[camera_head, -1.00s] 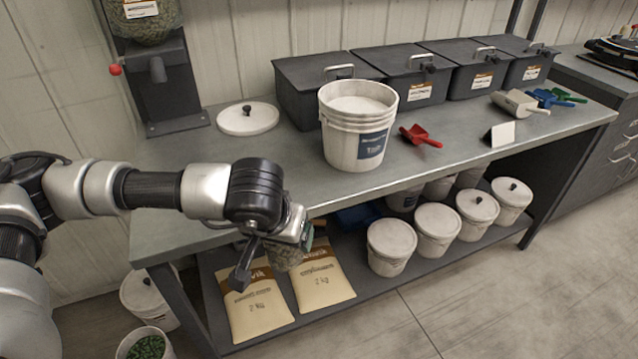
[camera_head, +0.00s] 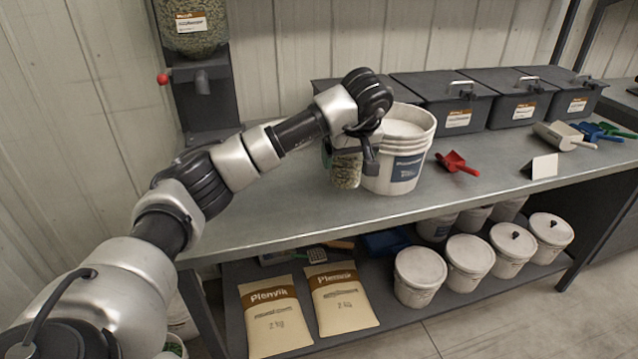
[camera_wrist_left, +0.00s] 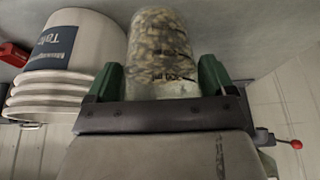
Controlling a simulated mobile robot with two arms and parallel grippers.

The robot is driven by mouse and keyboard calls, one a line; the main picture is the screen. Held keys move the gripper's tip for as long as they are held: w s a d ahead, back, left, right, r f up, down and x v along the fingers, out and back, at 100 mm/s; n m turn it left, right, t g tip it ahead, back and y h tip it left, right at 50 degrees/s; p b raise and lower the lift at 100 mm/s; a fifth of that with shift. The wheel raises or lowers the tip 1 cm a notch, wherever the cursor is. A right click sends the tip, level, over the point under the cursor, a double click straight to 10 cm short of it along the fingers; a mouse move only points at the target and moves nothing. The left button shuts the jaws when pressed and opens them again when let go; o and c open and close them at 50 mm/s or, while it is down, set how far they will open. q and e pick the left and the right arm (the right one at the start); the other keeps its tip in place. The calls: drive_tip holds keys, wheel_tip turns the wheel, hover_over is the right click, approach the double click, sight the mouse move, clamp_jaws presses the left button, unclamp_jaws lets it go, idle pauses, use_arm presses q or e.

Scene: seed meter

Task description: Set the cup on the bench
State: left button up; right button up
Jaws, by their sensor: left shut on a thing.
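A clear cup (camera_head: 346,170) filled with greenish-grey seeds is over the bench (camera_head: 262,215), just left of the white bucket (camera_head: 397,160). My left gripper (camera_head: 347,152) is shut on the cup near its top. In the left wrist view the cup (camera_wrist_left: 160,48) sits between the green fingertips of the left gripper (camera_wrist_left: 158,82), with the bucket (camera_wrist_left: 62,62) close beside it. The cup looks upright in the head view. I cannot tell whether its base touches the bench. My right gripper is not in view.
A seed dispenser with a red knob (camera_head: 162,78) stands at the back left. Dark lidded bins (camera_head: 440,92) line the back. The bench front left is clear.

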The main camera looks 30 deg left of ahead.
use_arm(q)
drive_tip(key=shift+s+a+f+p, duration=0.1)
drive_tip(key=shift+s+a+f, duration=0.05)
drive_tip(key=shift+a+f, duration=1.1)
drive_tip(key=shift+s+a+f+p, duration=0.1)
drive_tip(key=shift+a+f+p, duration=0.05)
drive_tip(key=shift+a+f, duration=1.05)
drive_tip(key=shift+s+a+f+p, duration=0.15)
drive_tip(key=shift+a+f, duration=0.7)
drive_tip(key=shift+f, duration=0.7)
drive_tip(key=shift+f, duration=0.1)
drive_tip(key=o, duration=0.9)
drive_tip(key=v, duration=1.2)
drive_tip(key=shift+a, duration=0.1)
